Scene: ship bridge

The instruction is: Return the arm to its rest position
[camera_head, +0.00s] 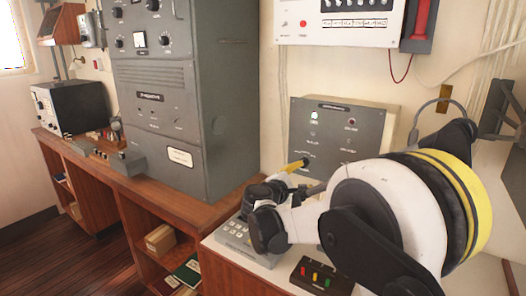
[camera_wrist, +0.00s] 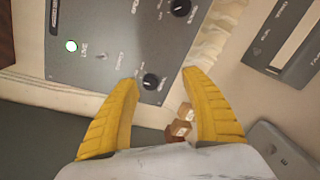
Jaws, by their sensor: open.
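My arm comes in from the right side of the head view and reaches left over the low counter. My gripper (camera_head: 297,166) is in front of the grey wall panel with switches and lamps (camera_head: 340,117); only a yellow finger shows clearly there. In the wrist view my gripper (camera_wrist: 160,76) is open, with its two yellow fingers apart and nothing between them. The same grey panel (camera_wrist: 105,25), with knobs and a lit lamp marked LIVE, lies beyond the fingertips. I cannot tell the exact gap to the panel.
A keypad unit (camera_head: 236,232) sits beneath my arm, partly hidden. A small box with coloured switches (camera_head: 320,277) lies on the counter in front. A tall grey cabinet (camera_head: 165,75) stands left of my gripper. A white panel with a red handset (camera_head: 421,18) hangs above.

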